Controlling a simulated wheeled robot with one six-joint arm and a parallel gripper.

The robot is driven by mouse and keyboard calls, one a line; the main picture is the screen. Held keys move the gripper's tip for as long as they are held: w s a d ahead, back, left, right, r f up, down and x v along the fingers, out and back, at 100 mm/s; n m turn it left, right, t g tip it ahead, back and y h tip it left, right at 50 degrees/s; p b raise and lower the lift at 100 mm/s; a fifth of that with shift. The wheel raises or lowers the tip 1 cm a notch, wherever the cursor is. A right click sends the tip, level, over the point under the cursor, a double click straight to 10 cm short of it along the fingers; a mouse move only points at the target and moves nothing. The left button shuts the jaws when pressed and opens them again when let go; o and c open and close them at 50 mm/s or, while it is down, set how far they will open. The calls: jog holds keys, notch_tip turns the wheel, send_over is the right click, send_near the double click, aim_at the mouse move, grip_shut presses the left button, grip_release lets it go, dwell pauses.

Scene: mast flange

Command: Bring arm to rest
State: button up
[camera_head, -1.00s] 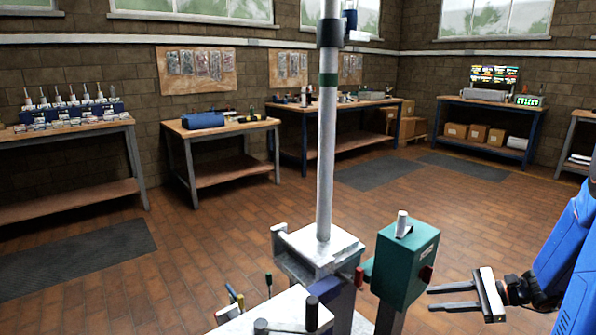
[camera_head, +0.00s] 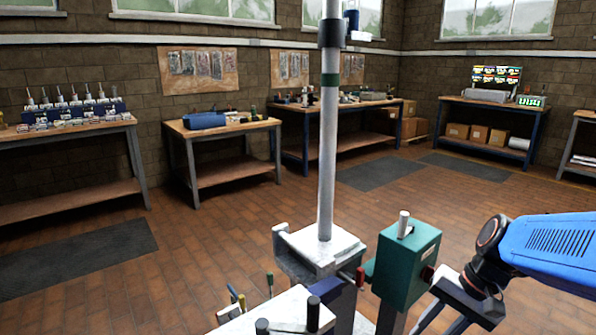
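My blue arm (camera_head: 555,245) reaches in from the right edge. My gripper (camera_head: 436,328) is at the lower right, just right of the green box. Its two grey fingers point down and left, with a gap between them and nothing seen in it. The fingertips run close to the bottom edge of the picture. The pale upright mast (camera_head: 327,150) stands in a white-topped base block (camera_head: 318,247), left of my gripper and apart from it. A dark collar (camera_head: 332,34) and a green band are on the mast.
A green box (camera_head: 405,265) on a post stands between mast and gripper. A front bench top (camera_head: 285,312) holds hand tools. Workbenches line the walls, including one with a blue case (camera_head: 204,120). The floor (camera_head: 215,225) between is clear.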

jog(key=s+d+r+n+t+h, duration=0.1)
jog(key=s+r+n+t+h, duration=0.3)
jog(key=s+r+n, duration=0.1)
jog(key=shift+s+d+n, duration=0.2)
jog(key=shift+s+n, duration=0.4)
jog(key=shift+s, duration=0.05)
